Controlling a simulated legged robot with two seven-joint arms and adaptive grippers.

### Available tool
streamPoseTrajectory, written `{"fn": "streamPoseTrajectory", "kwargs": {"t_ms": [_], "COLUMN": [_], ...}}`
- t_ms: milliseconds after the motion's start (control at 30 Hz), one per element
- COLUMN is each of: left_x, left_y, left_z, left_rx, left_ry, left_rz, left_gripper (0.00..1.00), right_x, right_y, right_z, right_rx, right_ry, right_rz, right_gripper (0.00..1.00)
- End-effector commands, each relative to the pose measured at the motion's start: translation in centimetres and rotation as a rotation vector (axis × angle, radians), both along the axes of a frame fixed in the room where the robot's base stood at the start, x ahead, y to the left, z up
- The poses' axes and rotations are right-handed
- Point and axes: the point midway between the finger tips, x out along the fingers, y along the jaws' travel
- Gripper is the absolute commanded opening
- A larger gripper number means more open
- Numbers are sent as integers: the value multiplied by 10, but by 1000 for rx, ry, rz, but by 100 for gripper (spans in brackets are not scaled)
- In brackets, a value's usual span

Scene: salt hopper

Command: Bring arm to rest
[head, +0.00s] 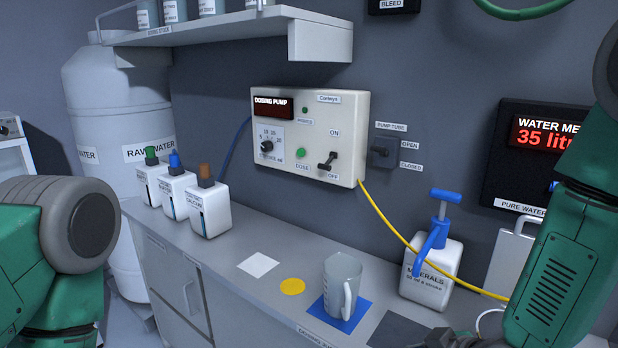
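My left arm (50,265) comes in at the left edge, green with a large grey joint; its gripper is not in view. My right arm (565,255) hangs down along the right edge. A small dark part at the bottom edge looks like the top of my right gripper (450,340), mostly cut off by the frame. Whether it is open or shut, or holds anything, cannot be seen. A clear jug (342,279) stands upright on a blue square mat (326,311) on the counter, apart from both arms.
The grey counter (225,265) carries three capped bottles (187,196), a white card, a yellow disc and a minerals pump bottle (432,265). The dosing pump box (310,135) is on the wall, its yellow tube crossing to the right. A shelf (230,35) overhangs at upper left.

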Motion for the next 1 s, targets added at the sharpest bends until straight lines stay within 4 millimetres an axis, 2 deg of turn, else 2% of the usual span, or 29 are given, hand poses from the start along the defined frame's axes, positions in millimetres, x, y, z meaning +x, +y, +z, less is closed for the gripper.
{"fn": "streamPoseTrajectory", "kwargs": {"t_ms": [33, 100, 233, 400, 600, 633, 800, 1000], "left_x": [0, 0, 0, 0, 0, 0, -1, -1], "left_y": [0, 0, 0, 0, 0, 0, 0, 0], "left_z": [0, 0, 0, 0, 0, -6, -49, -88], "left_rx": [0, 0, 0, 0, 0, 0, 0, 0], "left_ry": [0, 0, 0, 0, 0, 0, 1, 0], "left_rz": [0, 0, 0, 0, 0, 0, 0, 0], "left_gripper": [40, 40, 40, 40, 40, 40, 40, 40], "right_x": [-25, -60, -128, -209, -294, -297, -282, -273], "right_y": [-13, -29, -57, -86, -112, -113, -109, -105], "right_z": [-31, -65, -116, -156, -177, -183, -223, -260], "right_rx": [6, 12, 1, -36, -103, -107, -111, -122], "right_ry": [96, 216, 422, 632, 821, 825, 789, 763], "right_rz": [-63, -157, -327, -520, -710, -721, -682, -649], "right_gripper": [0, 0, 0, 0, 0, 0, 0, 0]}}
